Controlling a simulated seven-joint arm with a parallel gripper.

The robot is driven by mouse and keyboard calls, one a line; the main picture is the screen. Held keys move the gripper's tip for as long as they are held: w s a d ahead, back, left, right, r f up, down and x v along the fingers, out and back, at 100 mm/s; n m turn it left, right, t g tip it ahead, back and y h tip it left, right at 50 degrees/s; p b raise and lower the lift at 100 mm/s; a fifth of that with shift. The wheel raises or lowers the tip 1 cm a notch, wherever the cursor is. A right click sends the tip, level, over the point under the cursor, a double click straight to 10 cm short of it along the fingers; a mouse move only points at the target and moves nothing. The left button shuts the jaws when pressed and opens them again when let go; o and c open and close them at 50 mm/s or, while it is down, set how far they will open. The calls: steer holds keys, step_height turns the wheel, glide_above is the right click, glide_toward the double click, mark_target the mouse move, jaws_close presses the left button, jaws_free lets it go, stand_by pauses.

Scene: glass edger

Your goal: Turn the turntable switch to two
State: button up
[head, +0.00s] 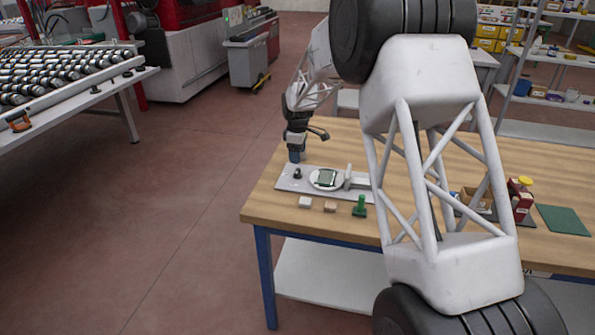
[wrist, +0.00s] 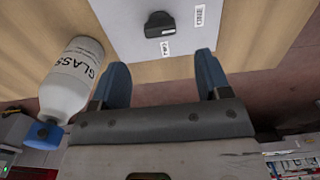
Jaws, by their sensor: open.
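The turntable switch is a black knob (wrist: 160,25) on a light grey plate (wrist: 125,22) in the wrist view. My gripper (wrist: 162,76) is open and empty. Its two blue fingers point toward the plate, with the knob ahead of the gap between them, not between the tips. In the head view my gripper (head: 294,158) is just above and behind the knob.
White and tan blocks (head: 305,202) and a green piece (head: 359,206) stand in front of the plate on the wooden table (head: 262,205). My arm hides the table's middle.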

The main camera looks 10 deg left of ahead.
mark_target(297, 170)
steer(key=shift+f, duration=0.1)
stand_by(0.3)
steer(key=shift+f, duration=3.85)
steer(key=c, duration=0.9)
